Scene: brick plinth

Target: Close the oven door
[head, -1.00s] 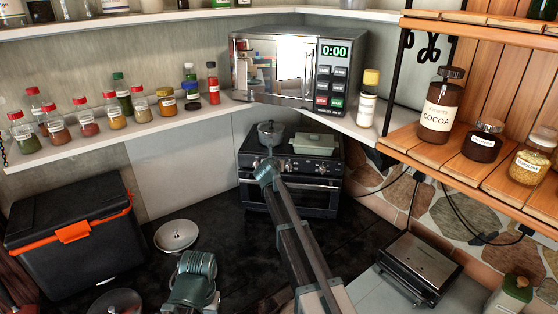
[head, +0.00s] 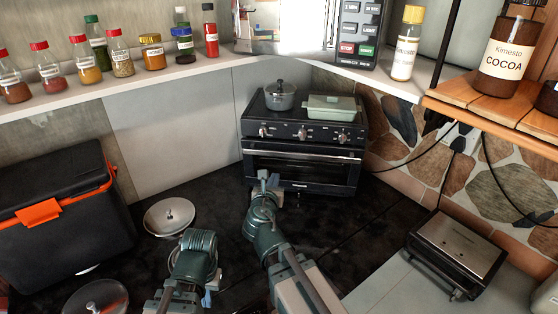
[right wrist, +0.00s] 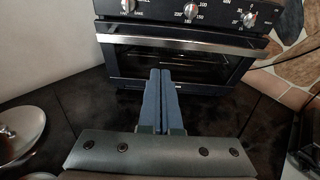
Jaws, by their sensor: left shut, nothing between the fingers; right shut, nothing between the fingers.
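The oven (head: 303,130) is a black toaster oven standing on the dark counter against the back wall. Its door (head: 300,172) is upright below the row of knobs, with a silver handle along its top edge; I cannot tell whether a slight gap is left. The door (right wrist: 185,65) also shows in the right wrist view. My right gripper (head: 266,184) is shut and empty, low in front of the door, its fingers (right wrist: 160,78) pointing at the door's lower part. My left gripper (head: 207,298) is shut, low and well in front of the oven, mostly hidden by its wrist.
A pot (head: 280,97) and a green lidded dish (head: 330,108) stand on top of the oven. A black cooler (head: 62,220) stands left, a pan lid (head: 168,216) near my left arm, and a grill (head: 458,252) right. Shelves with jars hang above. The counter before the oven is clear.

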